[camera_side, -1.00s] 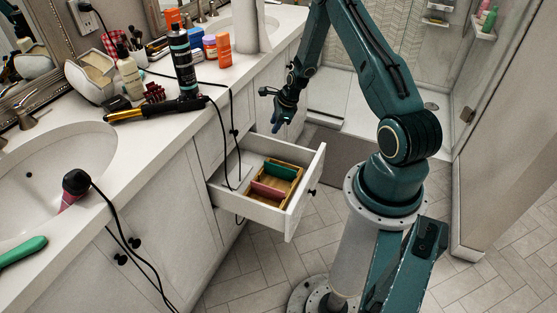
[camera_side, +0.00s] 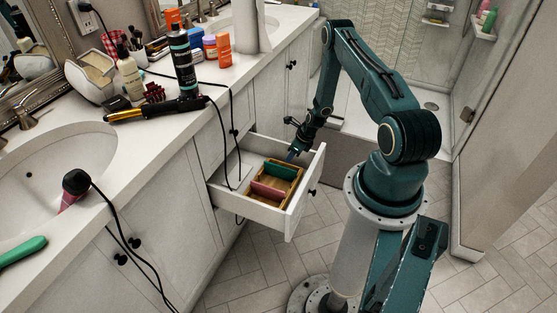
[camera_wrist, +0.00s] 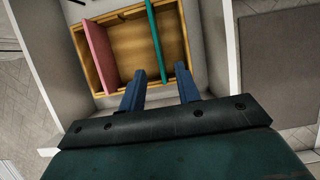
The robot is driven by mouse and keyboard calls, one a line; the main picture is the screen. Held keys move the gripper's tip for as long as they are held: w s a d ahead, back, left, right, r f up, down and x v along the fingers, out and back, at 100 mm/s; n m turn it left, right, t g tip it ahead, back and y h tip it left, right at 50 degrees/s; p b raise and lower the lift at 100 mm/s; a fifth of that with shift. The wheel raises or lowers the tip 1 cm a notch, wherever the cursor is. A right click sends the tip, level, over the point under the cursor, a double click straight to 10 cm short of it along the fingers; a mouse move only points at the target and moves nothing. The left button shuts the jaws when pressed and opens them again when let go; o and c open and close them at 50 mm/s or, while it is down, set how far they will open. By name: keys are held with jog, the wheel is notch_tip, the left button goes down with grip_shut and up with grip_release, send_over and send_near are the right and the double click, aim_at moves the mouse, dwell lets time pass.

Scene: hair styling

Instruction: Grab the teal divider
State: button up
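The teal divider (camera_wrist: 156,42) stands across a wooden organizer box (camera_wrist: 88,77) in the wrist view, near its right end. It also shows in the side view (camera_side: 279,170) at the far end of the box. My gripper (camera_wrist: 161,77) is open, with its two blue fingers apart and nothing visible between them but box floor and the divider's near end. The right fingertip lies close to the divider's near end; I cannot tell whether they touch. In the side view my gripper (camera_side: 293,156) is at the drawer's far side, just above the box.
A pink divider (camera_wrist: 100,52) stands at the box's other end. The box sits in an open white drawer (camera_side: 264,216) whose walls surround it. Black cords (camera_side: 232,128) hang from the counter into the drawer. Bottles and a styling tool (camera_side: 160,110) are on the counter.

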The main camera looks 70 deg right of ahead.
send_near(276, 177)
jog(key=shift+w+d+f, duration=0.1)
jog(key=shift+d+f, duration=0.05)
jog(key=shift+d, duration=0.2)
jog(key=shift+f, duration=0.15)
dwell(0.3)
jog(key=shift+x, duration=2.45)
jog(key=shift+a, duration=0.15)
jog(key=shift+c, duration=0.2)
grip_shut()
